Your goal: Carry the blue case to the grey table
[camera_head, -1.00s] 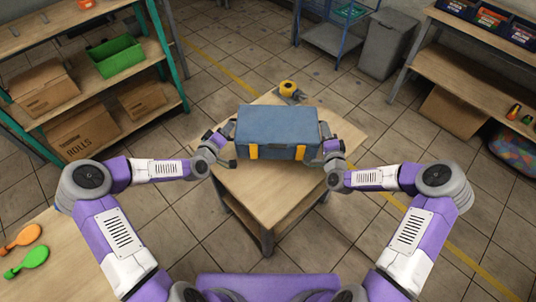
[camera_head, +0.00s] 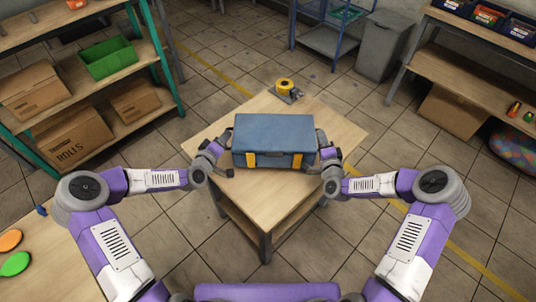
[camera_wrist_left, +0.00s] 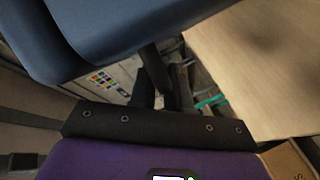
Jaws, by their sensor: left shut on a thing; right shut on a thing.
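The blue case (camera_head: 272,133), with yellow latches on its front, is over the near part of a wooden table (camera_head: 215,135) in the head view. It looks level; I cannot tell if its bottom touches the top. My left gripper (camera_head: 228,160) is shut at its left end and my right gripper (camera_head: 321,158) at its right end. The gripped spots are mostly hidden. In the left wrist view the case (camera_wrist_left: 120,25) fills the upper left, with the dark left fingers (camera_wrist_left: 163,88) beside it. I cannot pick out a grey table.
A yellow tape dispenser (camera_head: 285,87) sits at the wooden table's back corner. A green-framed shelf (camera_head: 120,85) with boxes stands left, another shelf (camera_head: 465,60) right. A blue rack (camera_head: 325,38) and grey bin (camera_head: 385,45) stand behind.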

